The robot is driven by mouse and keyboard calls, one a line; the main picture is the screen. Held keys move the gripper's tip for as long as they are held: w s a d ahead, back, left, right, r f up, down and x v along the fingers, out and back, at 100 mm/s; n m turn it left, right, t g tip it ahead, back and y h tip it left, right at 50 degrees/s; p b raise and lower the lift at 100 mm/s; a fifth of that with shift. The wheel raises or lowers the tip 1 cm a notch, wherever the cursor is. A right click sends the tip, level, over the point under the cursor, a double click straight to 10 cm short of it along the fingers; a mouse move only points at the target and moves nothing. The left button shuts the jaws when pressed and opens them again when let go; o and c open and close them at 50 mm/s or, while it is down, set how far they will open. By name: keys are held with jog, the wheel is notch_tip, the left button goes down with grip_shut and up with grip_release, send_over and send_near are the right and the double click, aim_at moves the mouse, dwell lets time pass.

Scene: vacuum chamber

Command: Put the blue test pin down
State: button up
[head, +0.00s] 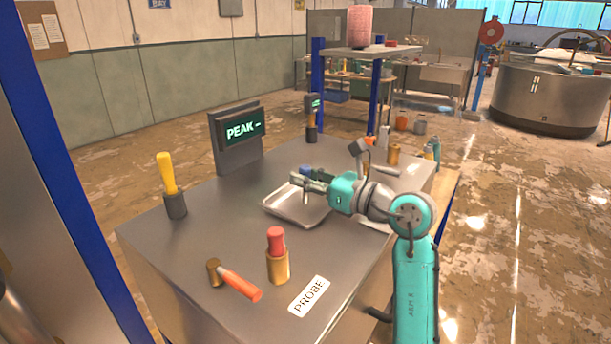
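The visible part of the tray floor looks empty.
A yellow-handled tool (168,175) stands in a dark holder at left. A red-topped pin (276,243) stands in a brass holder, beside an orange-handled tool (240,285) lying down and a PROBE label (309,296). A PEAK display (240,130) stands behind. Bench between is clear.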

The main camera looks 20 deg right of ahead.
jog(key=shift+o, duration=1.2)
jog(key=shift+r, duration=0.2)
jog(key=v, duration=1.2)
